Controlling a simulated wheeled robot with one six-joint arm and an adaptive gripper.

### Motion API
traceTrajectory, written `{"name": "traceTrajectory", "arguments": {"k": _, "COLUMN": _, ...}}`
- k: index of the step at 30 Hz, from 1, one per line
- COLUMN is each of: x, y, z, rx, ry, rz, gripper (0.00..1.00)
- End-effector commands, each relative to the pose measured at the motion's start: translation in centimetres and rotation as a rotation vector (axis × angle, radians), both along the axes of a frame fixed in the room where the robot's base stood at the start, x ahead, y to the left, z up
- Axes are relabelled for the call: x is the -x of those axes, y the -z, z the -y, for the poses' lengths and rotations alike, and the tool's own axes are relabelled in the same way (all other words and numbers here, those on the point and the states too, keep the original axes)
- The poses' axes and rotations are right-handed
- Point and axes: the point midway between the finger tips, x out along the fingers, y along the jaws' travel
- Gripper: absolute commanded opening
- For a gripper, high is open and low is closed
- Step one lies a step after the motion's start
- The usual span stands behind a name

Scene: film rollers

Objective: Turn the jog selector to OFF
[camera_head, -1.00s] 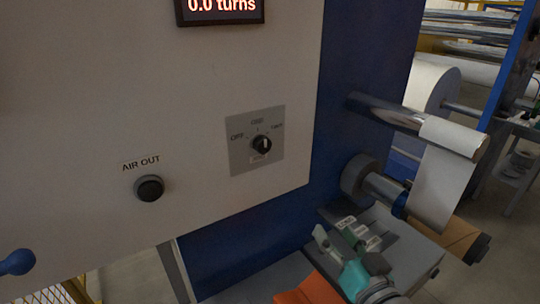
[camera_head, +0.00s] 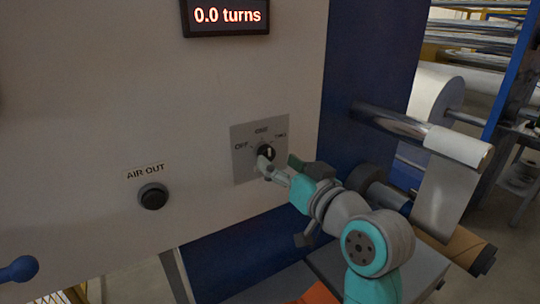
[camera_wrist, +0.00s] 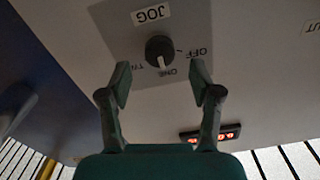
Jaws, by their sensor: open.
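The jog selector is a black round knob (camera_head: 267,151) with a white pointer mark, on a grey square plate (camera_head: 242,170). The plate is lettered OFF at left, ONE at top and TWO at right. In the wrist view the view is inverted; the selector (camera_wrist: 159,49) has its white mark pointing at or close to ONE. My gripper (camera_head: 277,165) is in front of the plate, with one finger partly over the lower edge of the knob. In the wrist view my gripper (camera_wrist: 160,82) is open, its fingertips on either side of the knob's line. Contact cannot be told.
A black AIR OUT button (camera_head: 153,196) sits on the panel left of the plate. A display (camera_head: 227,17) above reads 0.0 turns. Rollers (camera_head: 400,128) stand to the right. The panel around the plate is flat.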

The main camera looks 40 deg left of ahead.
Motion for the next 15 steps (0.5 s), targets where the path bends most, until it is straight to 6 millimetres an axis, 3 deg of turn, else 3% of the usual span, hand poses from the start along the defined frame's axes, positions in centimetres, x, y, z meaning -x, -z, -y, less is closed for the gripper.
{"name": "traceTrajectory", "arguments": {"k": 6, "x": -1.1, "y": 0.0, "z": -2.8, "rx": 0.0, "ry": -0.001, "rz": 0.0, "gripper": 0.64}}
{"name": "traceTrajectory", "arguments": {"k": 15, "x": -1.7, "y": 0.0, "z": -4.0, "rx": 0.0, "ry": 0.001, "rz": 0.0, "gripper": 0.64}}
